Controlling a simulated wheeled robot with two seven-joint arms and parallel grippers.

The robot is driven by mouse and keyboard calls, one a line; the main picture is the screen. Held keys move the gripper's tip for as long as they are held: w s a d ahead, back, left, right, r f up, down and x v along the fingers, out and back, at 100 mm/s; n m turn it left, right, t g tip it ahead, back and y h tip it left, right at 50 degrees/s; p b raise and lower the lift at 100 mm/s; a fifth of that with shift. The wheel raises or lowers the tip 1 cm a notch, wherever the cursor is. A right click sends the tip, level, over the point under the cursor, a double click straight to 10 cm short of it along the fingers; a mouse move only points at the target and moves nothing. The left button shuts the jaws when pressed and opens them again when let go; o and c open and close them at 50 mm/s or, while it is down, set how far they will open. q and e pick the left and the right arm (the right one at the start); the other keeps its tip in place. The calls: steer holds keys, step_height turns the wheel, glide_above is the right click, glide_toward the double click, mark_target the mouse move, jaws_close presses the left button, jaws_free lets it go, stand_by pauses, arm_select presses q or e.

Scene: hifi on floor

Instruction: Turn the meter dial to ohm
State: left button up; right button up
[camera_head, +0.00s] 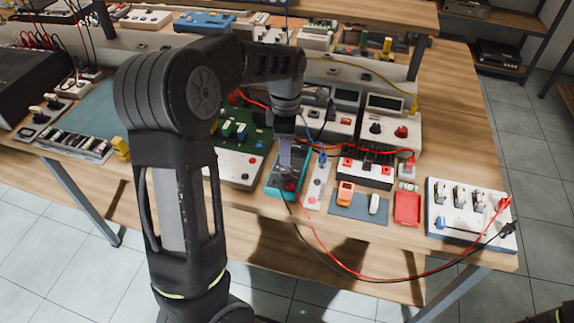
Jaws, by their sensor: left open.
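The meter (273,186) is a small teal-cased unit lying near the front edge of the wooden workbench, in the middle of the head view. My left gripper (288,164) points down over it, with its fingertips at or just above the meter's face. The gripper is open. The dial is mostly hidden by the gripper, so its setting cannot be read. I cannot tell whether the fingers touch it. Red and black leads run from the meter's lower end to the right. My right gripper is not in view.
A green circuit board (238,150) lies left of the meter. A narrow white strip (317,186), a blue mat (352,207) and a red box (408,208) lie to its right. A white switch panel (466,211) is at the bench's right end. Looping leads cross the front edge.

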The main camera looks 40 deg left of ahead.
mark_target(286, 170)
arm_select(q)
step_height(286, 170, down, 7)
steer(key=shift+f+p, duration=0.2)
steer(key=shift+p, duration=0.35)
steer(key=shift+c, duration=0.5)
jaws_close()
